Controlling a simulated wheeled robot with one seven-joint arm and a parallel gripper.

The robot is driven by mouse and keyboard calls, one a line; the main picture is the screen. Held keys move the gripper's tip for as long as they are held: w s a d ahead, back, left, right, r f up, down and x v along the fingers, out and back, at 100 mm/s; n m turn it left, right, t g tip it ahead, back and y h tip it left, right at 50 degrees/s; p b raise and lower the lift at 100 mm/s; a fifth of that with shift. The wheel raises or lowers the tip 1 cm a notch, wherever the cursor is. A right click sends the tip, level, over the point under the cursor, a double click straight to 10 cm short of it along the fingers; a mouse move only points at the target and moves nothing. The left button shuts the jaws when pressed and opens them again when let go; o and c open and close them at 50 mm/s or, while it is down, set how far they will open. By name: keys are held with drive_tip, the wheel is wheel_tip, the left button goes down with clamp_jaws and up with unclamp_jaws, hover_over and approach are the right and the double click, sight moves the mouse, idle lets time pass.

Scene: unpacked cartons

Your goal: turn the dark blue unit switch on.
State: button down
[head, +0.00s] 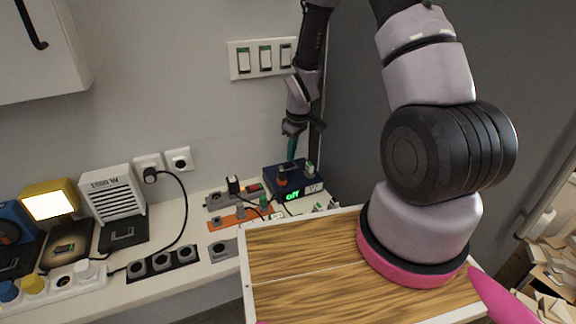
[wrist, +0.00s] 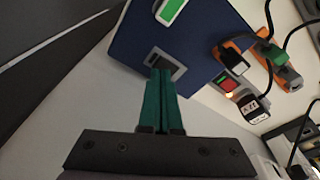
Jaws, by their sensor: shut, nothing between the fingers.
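In the wrist view the unit (wrist: 207,30) fills the upper middle. A dark switch in a grey plate (wrist: 172,60) is set in its face. My gripper (head: 292,157) has green fingers and points down over the back of the unit. In the wrist view my gripper (wrist: 161,72) is shut and empty, its fingertips at the near edge of the switch plate and covering part of it. I cannot tell whether they touch.
Plugs and an orange socket strip (head: 228,220) lie left of the unit. A wall plate with three switches (head: 263,59) is above. A heater (head: 113,193), a lit lamp (head: 49,203) and a white power strip (head: 62,284) stand farther left. A wooden board (head: 300,260) is in front.

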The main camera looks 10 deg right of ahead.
drive_tip(key=shift+f, duration=0.85)
drive_tip(key=shift+r, duration=3.55)
wheel_tip(320, 180, up, 14)
drive_tip(key=m+t, duration=0.1)
drive_tip(key=m, duration=0.2)
hover_over(292, 164)
drive_tip(key=s+d, duration=0.2)
drive_tip(key=s+d+r+m+t, duration=0.25)
drive_tip(key=s+r, duration=0.25)
drive_tip(key=r, duration=0.5)
drive_tip(key=s+r+m+t, duration=0.2)
drive_tip(key=s+r+m, duration=0.5)
drive_tip(key=s+r, duration=0.5)
drive_tip(key=s+d, duration=0.1)
drive_tip(key=s, duration=0.2)
drive_tip(key=shift+r+y, duration=0.3)
drive_tip(key=shift+y, duration=0.1)
